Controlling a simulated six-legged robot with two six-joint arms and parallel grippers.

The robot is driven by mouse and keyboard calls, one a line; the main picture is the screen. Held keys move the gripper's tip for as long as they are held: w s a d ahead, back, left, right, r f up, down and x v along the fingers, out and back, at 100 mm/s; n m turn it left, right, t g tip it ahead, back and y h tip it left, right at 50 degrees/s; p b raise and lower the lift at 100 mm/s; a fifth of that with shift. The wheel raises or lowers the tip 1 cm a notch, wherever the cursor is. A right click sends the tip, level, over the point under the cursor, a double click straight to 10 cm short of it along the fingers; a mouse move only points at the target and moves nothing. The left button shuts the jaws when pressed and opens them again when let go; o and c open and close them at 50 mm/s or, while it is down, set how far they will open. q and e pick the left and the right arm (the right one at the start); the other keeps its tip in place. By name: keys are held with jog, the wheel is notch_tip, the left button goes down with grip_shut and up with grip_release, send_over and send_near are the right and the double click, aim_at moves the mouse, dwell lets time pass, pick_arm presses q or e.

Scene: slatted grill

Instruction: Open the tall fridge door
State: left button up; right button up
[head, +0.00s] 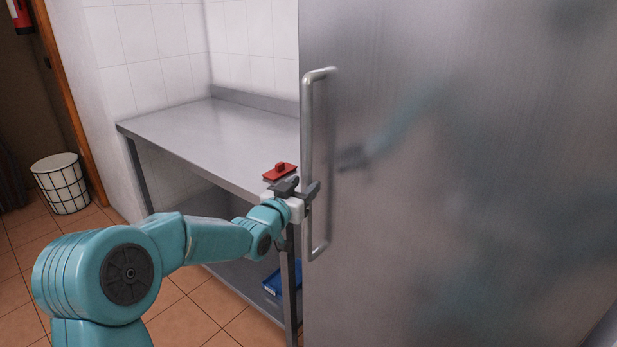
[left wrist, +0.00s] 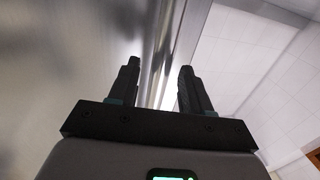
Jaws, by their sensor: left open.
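The tall fridge door (head: 450,180) is a brushed steel panel filling the right of the head view, and it looks shut. Its long vertical bar handle (head: 308,130) runs along the door's left edge. My left gripper (head: 302,190) is at the lower half of the handle, with its fingers close to the bar. In the left wrist view the two dark fingers (left wrist: 160,85) are apart, with the steel door (left wrist: 70,60) to the left. My right gripper is not in view.
A steel table (head: 205,140) stands left of the fridge, with a red object (head: 280,171) near its front corner. A blue item (head: 283,277) lies on its lower shelf. A white basket (head: 61,184) stands at the far left. Tiled floor (head: 190,315) shows between.

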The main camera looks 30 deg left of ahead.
pick_arm(q)
jog(key=shift+w+a, duration=0.2)
jog(key=shift+w, duration=0.85)
jog(key=shift+w+d+r, duration=0.1)
jog(key=shift+w, duration=0.25)
grip_shut()
